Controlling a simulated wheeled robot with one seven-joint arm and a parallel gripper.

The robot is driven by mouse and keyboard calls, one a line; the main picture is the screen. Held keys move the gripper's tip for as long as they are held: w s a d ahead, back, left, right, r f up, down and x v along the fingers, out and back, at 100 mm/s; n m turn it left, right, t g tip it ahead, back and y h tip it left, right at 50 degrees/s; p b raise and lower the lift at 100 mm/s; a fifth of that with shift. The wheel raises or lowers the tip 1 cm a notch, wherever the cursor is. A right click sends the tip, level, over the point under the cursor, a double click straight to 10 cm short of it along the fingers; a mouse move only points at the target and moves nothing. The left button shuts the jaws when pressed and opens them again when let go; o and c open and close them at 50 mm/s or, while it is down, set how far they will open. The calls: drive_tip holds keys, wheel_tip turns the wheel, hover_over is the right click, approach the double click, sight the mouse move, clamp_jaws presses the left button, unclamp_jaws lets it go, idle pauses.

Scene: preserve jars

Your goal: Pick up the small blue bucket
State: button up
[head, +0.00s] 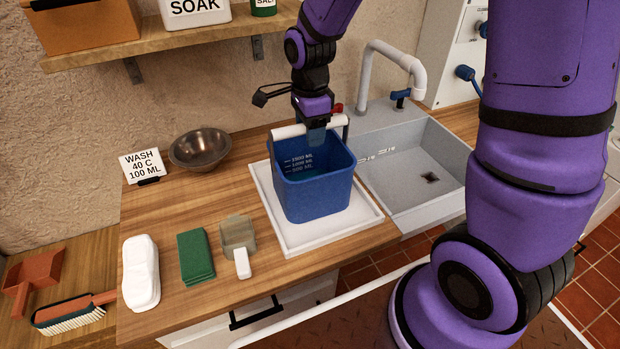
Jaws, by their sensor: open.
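The small blue bucket (314,196) stands upright on a white tray (266,196) on the wooden counter, left of the sink. White volume marks show on its inner wall. A handle with a white grip (290,131) runs across its back rim. My gripper (317,136) points down over the back of the bucket, at the handle, with its lower end reaching just inside the rim. The jaws are open. I cannot tell whether the fingers touch the handle or the wall.
A grey sink (420,165) with a curved tap (392,62) is right of the bucket. A metal bowl (200,148) and a wash sign (143,165) stand left. A scoop (238,238), green pads (196,257) and white cloth (141,272) lie in front. A shelf (170,42) hangs above.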

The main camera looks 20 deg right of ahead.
drive_tip(key=shift+f, duration=0.75)
drive_tip(key=shift+c, duration=0.2)
clamp_jaws()
